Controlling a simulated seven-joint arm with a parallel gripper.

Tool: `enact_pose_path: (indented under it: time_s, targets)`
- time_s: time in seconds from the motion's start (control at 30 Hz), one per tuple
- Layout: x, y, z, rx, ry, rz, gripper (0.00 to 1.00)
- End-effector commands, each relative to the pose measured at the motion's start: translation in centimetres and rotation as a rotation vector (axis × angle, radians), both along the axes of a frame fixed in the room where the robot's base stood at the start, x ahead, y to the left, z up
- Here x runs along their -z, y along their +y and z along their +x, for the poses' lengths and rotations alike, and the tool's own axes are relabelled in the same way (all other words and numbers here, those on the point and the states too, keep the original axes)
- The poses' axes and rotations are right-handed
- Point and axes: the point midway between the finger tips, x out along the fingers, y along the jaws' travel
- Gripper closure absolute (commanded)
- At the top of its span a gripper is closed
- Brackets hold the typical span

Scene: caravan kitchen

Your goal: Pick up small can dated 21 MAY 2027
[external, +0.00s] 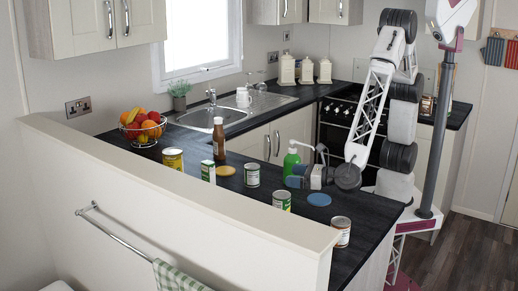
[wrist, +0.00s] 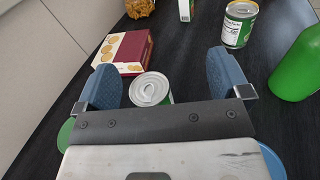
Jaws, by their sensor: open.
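Several cans stand on the dark worktop (external: 262,219); no date is legible on any of them. In the wrist view a small can (wrist: 151,88) with a bare metal ring-pull lid shows between and just beyond my fingers. It seems to be the green-labelled can (external: 281,201) in the external view. My gripper (wrist: 164,84) is open, with blue fingertips apart and nothing held; in the external view the gripper (external: 297,176) hangs low over the counter. Another green-labelled can (wrist: 240,24) stands farther off.
A green pump bottle (wrist: 299,70) is close on the right. A maroon biscuit box (wrist: 123,52) lies beyond my left finger. A brown bottle (external: 219,139), green carton (external: 208,171) and fruit bowl (external: 143,128) stand farther off. A raised ledge (external: 180,185) borders the counter.

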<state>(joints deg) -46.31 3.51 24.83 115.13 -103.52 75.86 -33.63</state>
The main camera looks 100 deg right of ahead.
Motion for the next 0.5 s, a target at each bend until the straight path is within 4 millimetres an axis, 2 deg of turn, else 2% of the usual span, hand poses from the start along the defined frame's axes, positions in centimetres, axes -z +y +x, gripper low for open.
enact_pose_path:
  time_s: [0.1, 0.2, 0.5]
  targets:
    - [0.5, 2.2, -1.4, -0.06, -0.024, -0.031, 0.05]
    - [0.7, 3.2, -2.1, -0.09, -0.038, -0.046, 0.05]
    - [0.8, 3.7, -2.5, -0.106, -0.047, -0.053, 0.05]
